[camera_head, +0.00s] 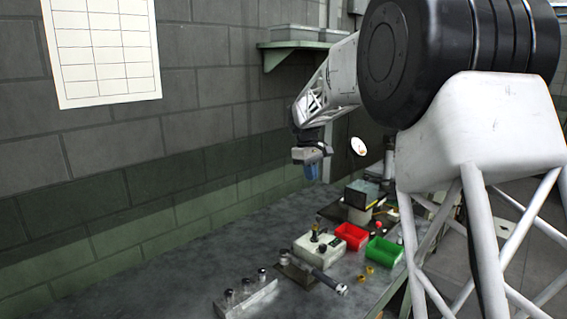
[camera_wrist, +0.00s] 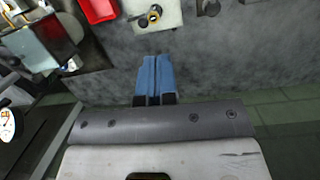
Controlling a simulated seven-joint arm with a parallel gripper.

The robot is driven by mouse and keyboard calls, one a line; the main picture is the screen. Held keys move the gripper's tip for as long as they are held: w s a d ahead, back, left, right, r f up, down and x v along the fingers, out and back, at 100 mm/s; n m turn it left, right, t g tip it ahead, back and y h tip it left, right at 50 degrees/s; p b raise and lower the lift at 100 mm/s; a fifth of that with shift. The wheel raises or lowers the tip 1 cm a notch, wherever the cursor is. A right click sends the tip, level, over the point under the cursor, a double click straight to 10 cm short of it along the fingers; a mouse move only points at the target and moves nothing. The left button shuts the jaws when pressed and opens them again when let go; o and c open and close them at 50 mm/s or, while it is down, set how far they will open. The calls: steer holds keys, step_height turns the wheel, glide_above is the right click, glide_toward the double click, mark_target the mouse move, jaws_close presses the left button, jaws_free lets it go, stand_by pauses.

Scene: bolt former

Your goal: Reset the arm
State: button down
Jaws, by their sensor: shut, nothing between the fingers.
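My gripper (camera_head: 312,170) hangs above the back part of the workbench, its blue fingers pointing down. In the wrist view its blue fingertips (camera_wrist: 156,62) are pressed together with nothing between them. My arm reaches in from the upper right and no part of the gripper touches the bench or anything on it.
The grey bench (camera_head: 150,285) carries a pale control box (camera_head: 318,252), a red bin (camera_head: 351,236), a green bin (camera_head: 384,250), a lever fixture (camera_head: 312,274) and a rack (camera_head: 246,298) at the front. The bench's left side is clear. A wall shelf (camera_head: 295,46) is behind my arm.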

steer(key=s+d+r+m+t, duration=0.1)
steer(key=s+d+r, duration=0.1)
steer(key=s, duration=0.7)
steer(key=s+d+r+m+y, duration=0.1)
steer(key=s+d+m, duration=0.15)
steer(key=s, duration=0.75)
steer(key=s+d+r+m+t, duration=0.1)
steer(key=s+d+r, duration=0.1)
steer(key=s, duration=0.7)
steer(key=s+d+f+m+t, duration=0.1)
steer(key=s+f, duration=0.3)
steer(key=s, duration=0.9)
steer(key=s+d+f+m, duration=0.2)
steer(key=s+f, duration=0.3)
steer(key=s, duration=0.8)
steer(key=shift+s+m+t, duration=0.35)
steer(key=shift+m+t, duration=0.05)
steer(key=shift+m, duration=0.15)
